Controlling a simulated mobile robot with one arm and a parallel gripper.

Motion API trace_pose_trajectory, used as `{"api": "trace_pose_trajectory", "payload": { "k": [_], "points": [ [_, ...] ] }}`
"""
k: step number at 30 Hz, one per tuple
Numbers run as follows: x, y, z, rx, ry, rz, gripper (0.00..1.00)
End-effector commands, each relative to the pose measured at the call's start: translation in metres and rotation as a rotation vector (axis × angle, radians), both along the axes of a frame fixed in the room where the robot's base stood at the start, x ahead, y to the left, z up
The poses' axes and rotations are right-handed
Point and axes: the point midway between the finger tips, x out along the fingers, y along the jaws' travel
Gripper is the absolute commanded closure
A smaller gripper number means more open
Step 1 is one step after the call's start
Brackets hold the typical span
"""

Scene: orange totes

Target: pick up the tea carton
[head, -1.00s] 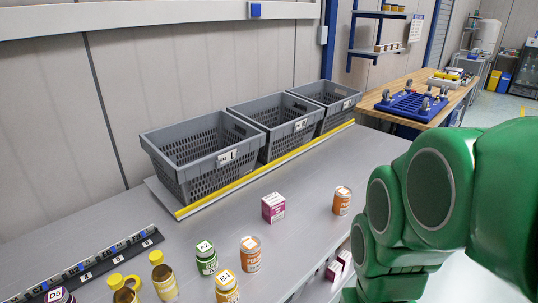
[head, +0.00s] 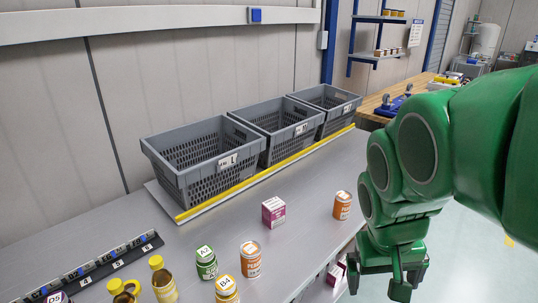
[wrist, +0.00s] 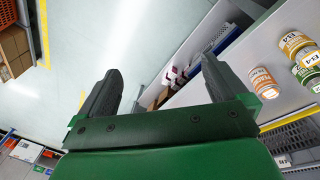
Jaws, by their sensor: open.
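A small magenta and white carton (head: 273,211), which looks like the tea carton, stands upright on the grey bench between the cans. Its printing is too small to read. My gripper (head: 395,283) is open and empty, off the bench's right edge and apart from this carton. In the wrist view my gripper (wrist: 158,72) shows its two fingers spread, with floor and a lower shelf beyond them. Similar magenta and white cartons (wrist: 170,76) lie on that lower shelf, partly seen.
An orange can (head: 342,205) stands right of the carton. A green can (head: 206,262), another orange can (head: 251,259), a yellow can (head: 227,290) and yellow-capped bottles (head: 162,279) stand at the front. Grey crates (head: 205,162) line the back behind a yellow strip (head: 262,172).

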Motion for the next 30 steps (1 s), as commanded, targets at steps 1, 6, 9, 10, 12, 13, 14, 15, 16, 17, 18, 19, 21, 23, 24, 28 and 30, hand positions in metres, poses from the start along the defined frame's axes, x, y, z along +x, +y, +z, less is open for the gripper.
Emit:
{"api": "trace_pose_trajectory", "payload": {
  "k": [1,6,9,10,12,13,14,15,16,17,18,19,21,23,24,28,30],
  "points": [
    [0.014,-0.006,-0.001,-0.017,-0.025,0.000,0.00],
    [0.084,-0.029,0.005,-0.092,-0.186,0.011,0.00],
    [0.135,-0.039,0.010,-0.129,-0.304,0.037,0.00],
    [0.149,-0.041,0.012,-0.137,-0.337,0.045,0.00],
    [0.182,-0.043,0.016,-0.150,-0.416,0.072,0.00],
    [0.197,-0.043,0.018,-0.152,-0.451,0.086,0.00],
    [0.210,-0.043,0.020,-0.154,-0.482,0.101,0.00],
    [0.229,-0.041,0.023,-0.152,-0.529,0.121,0.00],
    [0.241,-0.039,0.025,-0.151,-0.560,0.137,0.00],
    [0.255,-0.037,0.026,-0.146,-0.594,0.156,0.00],
    [0.271,-0.033,0.027,-0.138,-0.631,0.178,0.00],
    [0.284,-0.029,0.029,-0.131,-0.663,0.199,0.00],
    [0.310,-0.018,0.032,-0.105,-0.731,0.245,0.00],
    [0.331,-0.007,0.032,-0.075,-0.783,0.288,0.00],
    [0.344,0.001,0.031,-0.053,-0.815,0.317,0.00],
    [0.378,0.033,0.028,0.042,-0.907,0.416,0.00],
    [0.391,0.051,0.024,0.100,-0.945,0.466,0.00]
  ]
}}
